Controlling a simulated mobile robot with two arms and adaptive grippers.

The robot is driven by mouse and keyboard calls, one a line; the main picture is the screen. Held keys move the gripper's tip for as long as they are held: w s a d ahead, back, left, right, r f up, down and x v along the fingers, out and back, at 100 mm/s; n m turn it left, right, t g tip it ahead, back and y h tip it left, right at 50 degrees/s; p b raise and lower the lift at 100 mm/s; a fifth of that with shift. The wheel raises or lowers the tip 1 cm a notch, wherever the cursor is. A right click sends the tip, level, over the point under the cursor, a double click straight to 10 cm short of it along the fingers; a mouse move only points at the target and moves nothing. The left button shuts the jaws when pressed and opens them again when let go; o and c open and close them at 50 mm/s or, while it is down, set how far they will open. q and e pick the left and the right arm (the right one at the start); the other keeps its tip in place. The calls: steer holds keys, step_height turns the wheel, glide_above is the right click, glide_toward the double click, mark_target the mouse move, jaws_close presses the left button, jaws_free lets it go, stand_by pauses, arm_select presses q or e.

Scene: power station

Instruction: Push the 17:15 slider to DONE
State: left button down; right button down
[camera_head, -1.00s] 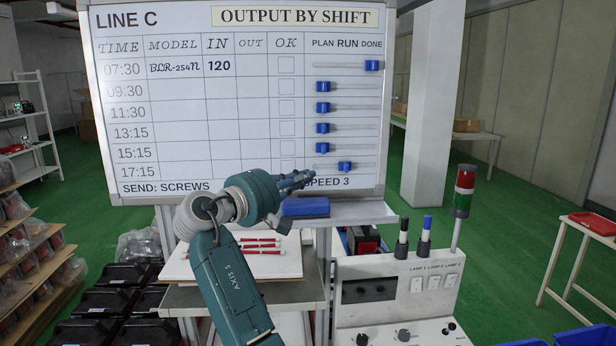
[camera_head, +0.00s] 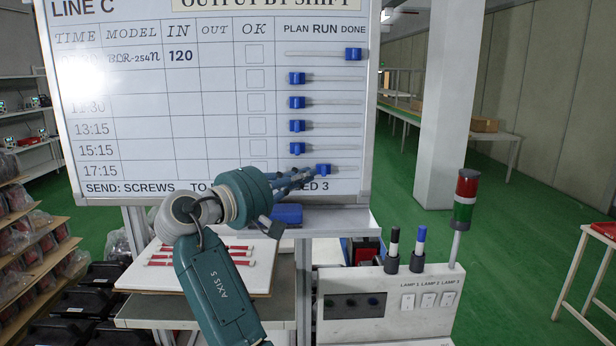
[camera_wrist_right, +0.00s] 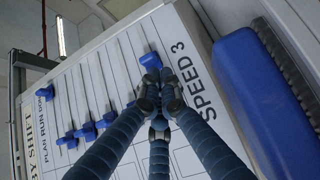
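The whiteboard (camera_head: 215,130) shows rows of times with slider tracks under PLAN, RUN and DONE. The blue 17:15 slider (camera_head: 322,170) is near the middle of the bottom track, under RUN. It also shows in the right wrist view (camera_wrist_right: 151,60), just beyond the fingertips. My right gripper (camera_head: 302,178) is just left of this slider. Its fingers are bunched together with nothing between them in the right wrist view (camera_wrist_right: 160,100); whether they touch the slider I cannot tell. My left gripper is out of view.
The 07:30 slider (camera_head: 353,54) is at DONE; the other sliders sit at PLAN. A blue eraser-like block (camera_head: 287,214) lies on the ledge below the board. A control panel (camera_head: 385,300) with markers and a signal tower (camera_head: 465,200) stands at lower right.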

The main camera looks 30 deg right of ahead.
mark_target(324, 171)
steer(key=s+d, duration=0.2)
steer(key=d, duration=0.1)
steer(key=s+d, duration=0.1)
steer(key=d, duration=0.1)
steer(key=shift+b, duration=0.4)
steer(key=shift+s+d, duration=0.2)
steer(key=shift+d, duration=0.1)
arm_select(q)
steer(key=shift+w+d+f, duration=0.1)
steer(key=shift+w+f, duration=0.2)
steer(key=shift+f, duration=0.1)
arm_select(e)
steer(key=shift+a, duration=0.1)
